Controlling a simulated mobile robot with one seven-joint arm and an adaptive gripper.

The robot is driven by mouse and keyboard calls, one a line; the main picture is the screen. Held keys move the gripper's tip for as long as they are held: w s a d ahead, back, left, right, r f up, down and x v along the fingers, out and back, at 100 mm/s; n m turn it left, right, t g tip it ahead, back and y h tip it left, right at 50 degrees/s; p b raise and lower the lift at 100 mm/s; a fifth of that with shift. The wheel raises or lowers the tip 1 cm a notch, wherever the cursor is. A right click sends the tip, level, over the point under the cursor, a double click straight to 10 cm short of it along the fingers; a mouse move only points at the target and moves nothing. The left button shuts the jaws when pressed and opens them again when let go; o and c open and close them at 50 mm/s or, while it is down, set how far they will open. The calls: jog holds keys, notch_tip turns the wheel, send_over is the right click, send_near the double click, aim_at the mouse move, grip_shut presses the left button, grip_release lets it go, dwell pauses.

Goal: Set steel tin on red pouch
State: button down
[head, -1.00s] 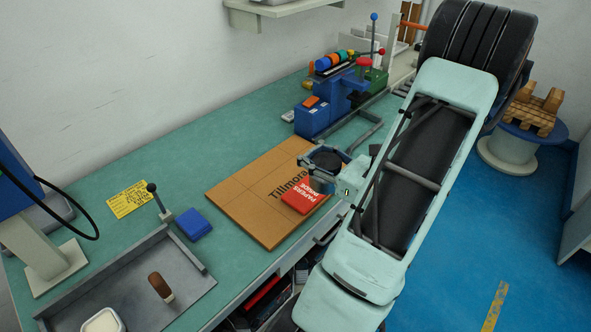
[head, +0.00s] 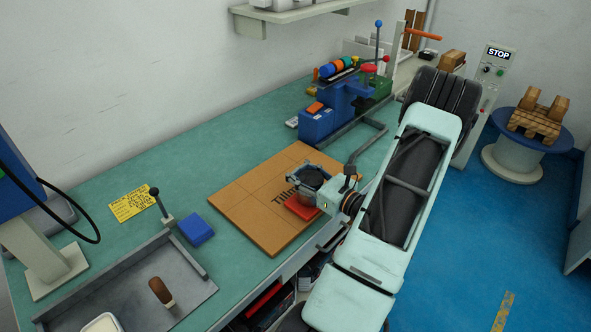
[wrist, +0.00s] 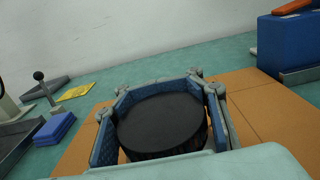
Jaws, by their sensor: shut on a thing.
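The steel tin (wrist: 162,122) shows as a dark round thing with a flat black top, filling the middle of the wrist view. My gripper (head: 314,178) is shut on the tin, with its pads on either side of it. The red pouch (head: 302,208) lies on the brown board, and its near edge shows below my gripper in the head view. The gripper and tin cover the rest of the pouch. I cannot tell whether the tin touches the pouch. The pouch is hidden in the wrist view.
The brown board (head: 245,207) lies on the green bench (head: 160,165). A blue box (head: 196,229), a yellow note (head: 132,201) and a grey tray (head: 115,300) are to the left. A blue machine (head: 335,108) stands behind. Bench left of the board is partly clear.

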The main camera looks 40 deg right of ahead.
aim_at(321, 184)
jog(key=c, duration=2)
grip_release()
jog(key=shift+f, duration=0.15)
jog(key=shift+c, duration=0.2)
jog(key=o, duration=1)
jog(key=shift+c, duration=0.2)
jog(key=shift+r, duration=0.25)
jog(key=s, duration=0.8)
jog(key=s+d, duration=0.1)
jog(key=s, duration=0.3)
jog(key=shift+b, duration=0.4)
